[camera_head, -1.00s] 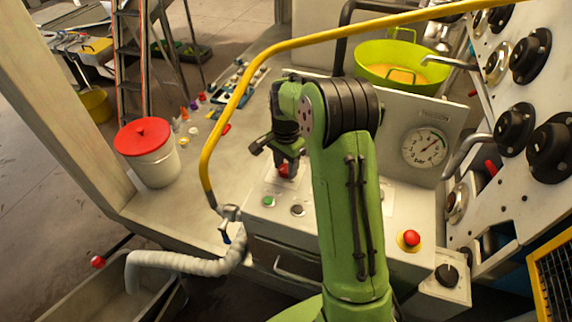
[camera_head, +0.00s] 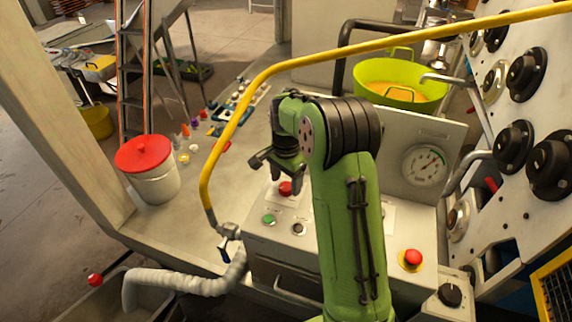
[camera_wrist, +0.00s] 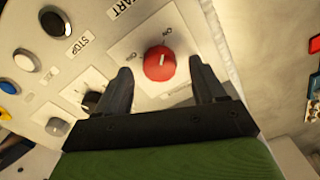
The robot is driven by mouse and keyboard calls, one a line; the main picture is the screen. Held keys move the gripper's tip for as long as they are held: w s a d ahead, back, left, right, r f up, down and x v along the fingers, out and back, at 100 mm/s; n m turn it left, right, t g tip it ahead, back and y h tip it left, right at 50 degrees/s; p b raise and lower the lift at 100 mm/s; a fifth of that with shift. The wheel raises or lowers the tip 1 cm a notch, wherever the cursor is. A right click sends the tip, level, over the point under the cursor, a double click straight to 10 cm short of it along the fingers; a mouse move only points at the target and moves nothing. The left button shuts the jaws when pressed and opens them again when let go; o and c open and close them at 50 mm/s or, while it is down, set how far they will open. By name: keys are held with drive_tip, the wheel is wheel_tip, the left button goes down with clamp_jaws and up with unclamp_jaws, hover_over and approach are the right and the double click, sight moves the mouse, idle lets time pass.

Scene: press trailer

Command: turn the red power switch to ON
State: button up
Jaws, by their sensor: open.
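The red power switch (camera_head: 285,188) is a round knob on a pale plate on top of the grey control box. In the wrist view the red knob (camera_wrist: 160,64) shows a short white mark on its face, with small lettering around it that I cannot read surely. My gripper (camera_head: 278,174) is above the switch. Its two fingers are open and apart. In the wrist view my gripper (camera_wrist: 160,68) has one finger on each side of the knob in the picture. I see no contact, and cannot tell the remaining gap in depth.
A green button (camera_head: 268,219) and a dark button (camera_head: 299,229) sit in front of the switch. A red emergency button (camera_head: 412,258) is at the right. A yellow rail (camera_head: 300,62) curves over the box. A lidded bucket (camera_head: 150,180) stands at the left.

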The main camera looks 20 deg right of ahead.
sight(286, 186)
wheel_tip(286, 186, up, 14)
drive_tip(key=p, duration=0.1)
drive_tip(key=shift+r+p, duration=0.25)
drive_tip(key=shift+p, duration=0.05)
drive_tip(key=s+a+r+n+t, duration=0.1)
drive_tip(key=s+a+r+n, duration=0.15)
drive_tip(key=s, duration=0.25)
drive_tip(key=s+a+r+n+t+b, duration=0.1)
drive_tip(key=s+a+r+n, duration=0.15)
drive_tip(key=s, duration=0.25)
drive_tip(key=s+a+r+n+t, duration=0.1)
drive_tip(key=s+n, duration=0.2)
drive_tip(key=s, duration=0.2)
drive_tip(key=s+a+f+n+t, duration=0.1)
drive_tip(key=s+f+n, duration=0.1)
drive_tip(key=s, duration=0.4)
drive_tip(key=s+a+f+n+t, duration=0.1)
drive_tip(key=s+a+f+n, duration=0.1)
drive_tip(key=s, duration=0.4)
drive_tip(key=shift+a+f+n+t+b, duration=0.2)
drive_tip(key=shift+f+n+t+b, duration=0.15)
drive_tip(key=shift+f+n, duration=0.4)
drive_tip(key=shift+r, duration=0.15)
drive_tip(key=shift+d, duration=0.1)
